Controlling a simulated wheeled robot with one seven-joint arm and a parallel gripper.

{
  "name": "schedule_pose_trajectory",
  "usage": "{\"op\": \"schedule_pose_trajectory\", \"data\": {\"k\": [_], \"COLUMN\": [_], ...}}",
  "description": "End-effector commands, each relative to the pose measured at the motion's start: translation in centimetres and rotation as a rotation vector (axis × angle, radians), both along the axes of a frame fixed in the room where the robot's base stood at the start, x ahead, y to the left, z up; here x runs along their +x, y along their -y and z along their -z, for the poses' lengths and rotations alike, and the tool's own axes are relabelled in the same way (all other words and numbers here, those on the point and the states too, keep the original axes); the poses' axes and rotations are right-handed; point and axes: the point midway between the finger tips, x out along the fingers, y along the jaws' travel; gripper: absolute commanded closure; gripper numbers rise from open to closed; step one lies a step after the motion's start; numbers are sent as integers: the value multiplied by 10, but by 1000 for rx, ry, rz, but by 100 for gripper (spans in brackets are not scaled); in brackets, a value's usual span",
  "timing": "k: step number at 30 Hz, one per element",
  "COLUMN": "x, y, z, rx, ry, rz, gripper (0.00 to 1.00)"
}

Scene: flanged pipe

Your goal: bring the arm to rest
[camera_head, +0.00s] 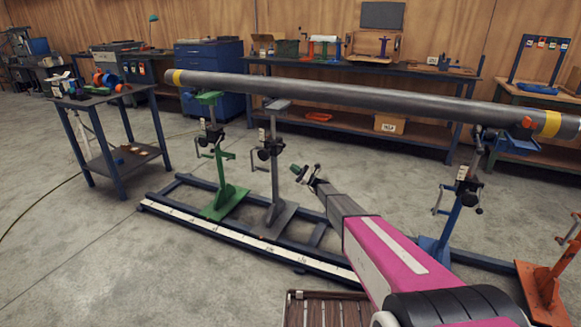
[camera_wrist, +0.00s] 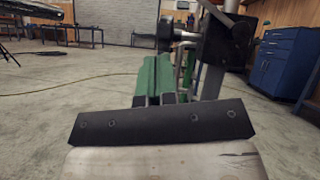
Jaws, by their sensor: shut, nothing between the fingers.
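My gripper (camera_head: 298,171) is at the end of my pink and grey arm, below the pipe and to the right of the grey stand in the head view. Its green fingers (camera_wrist: 157,62) lie side by side, shut and empty, in the wrist view. The long grey pipe (camera_head: 350,90) with yellow bands runs above the stands, apart from my gripper. Under it stand a green stand (camera_head: 222,172), a grey stand (camera_head: 275,165) and a blue stand (camera_head: 455,210). A dark clamp block (camera_wrist: 228,40) is close ahead to the right in the wrist view.
A dark rail frame (camera_head: 250,243) with a white scale lies on the floor. An orange stand (camera_head: 545,275) is at the lower right. A small table (camera_head: 115,160) with parts stands at left. A blue cabinet (camera_head: 208,75) and workbenches line the back wall. The left foreground floor is clear.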

Motion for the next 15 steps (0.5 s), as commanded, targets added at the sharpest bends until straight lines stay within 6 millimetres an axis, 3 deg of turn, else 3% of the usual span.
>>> {"op": "schedule_pose_trajectory", "data": {"k": [10, 15], "x": [-2, -29], "y": [0, 0], "z": [0, -4], "rx": [-4, -98], "ry": [2, 37], "rz": [-1, -8], "gripper": [100, 100]}}
